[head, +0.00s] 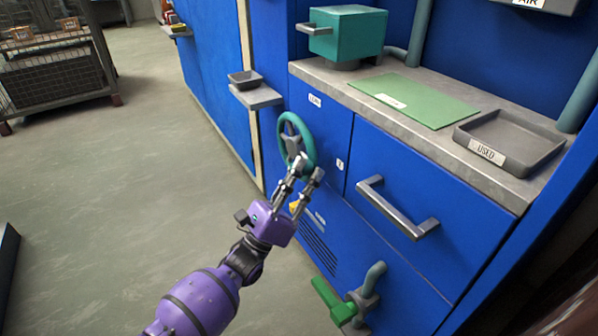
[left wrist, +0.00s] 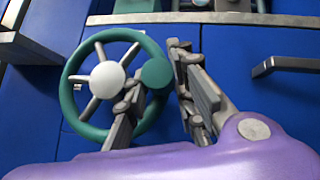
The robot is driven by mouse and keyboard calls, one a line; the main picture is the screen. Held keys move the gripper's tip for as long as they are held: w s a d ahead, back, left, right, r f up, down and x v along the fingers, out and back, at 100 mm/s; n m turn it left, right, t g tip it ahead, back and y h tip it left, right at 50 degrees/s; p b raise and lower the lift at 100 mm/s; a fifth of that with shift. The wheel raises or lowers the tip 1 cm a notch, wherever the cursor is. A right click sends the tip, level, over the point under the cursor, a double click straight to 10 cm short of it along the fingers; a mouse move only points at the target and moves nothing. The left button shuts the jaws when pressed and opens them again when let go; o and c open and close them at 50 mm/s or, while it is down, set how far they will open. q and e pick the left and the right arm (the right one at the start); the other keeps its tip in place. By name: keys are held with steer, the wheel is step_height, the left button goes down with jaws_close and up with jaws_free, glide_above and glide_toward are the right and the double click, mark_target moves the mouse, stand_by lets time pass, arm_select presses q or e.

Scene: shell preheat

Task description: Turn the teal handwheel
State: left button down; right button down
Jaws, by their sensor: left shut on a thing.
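The teal handwheel (head: 310,151), a round rim with grey spokes, is mounted on the front of the blue cabinet. It also shows in the left wrist view (left wrist: 70,103), with a pale hub and a round teal knob (left wrist: 156,73) at the right of the rim. My left gripper (head: 302,172), on a purple arm, is at the lower part of the wheel in the head view. Its fingers stand on either side of the rim's right side by the knob in the left wrist view and are shut on the wheel. The fingers hide part of the rim. My right gripper is not in view.
A blue drawer with a grey handle (head: 396,208) is right of the wheel. A green-handled valve (head: 335,303) sticks out below. A small shelf (head: 256,97) with a dark tray juts out at upper left. The worktop above holds a green mat (head: 436,110).

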mark_target(295, 154)
arm_select(q)
steer(key=shift+w+a+r+n+t+y+p, duration=0.15)
steer(key=shift+n+t+y+p, duration=0.1)
steer(key=shift+n+y+p, duration=0.15)
steer(key=shift+w+a+n+t+y+p, duration=0.15)
steer(key=shift+n+t+y+p, duration=0.15)
steer(key=shift+n, duration=0.2)
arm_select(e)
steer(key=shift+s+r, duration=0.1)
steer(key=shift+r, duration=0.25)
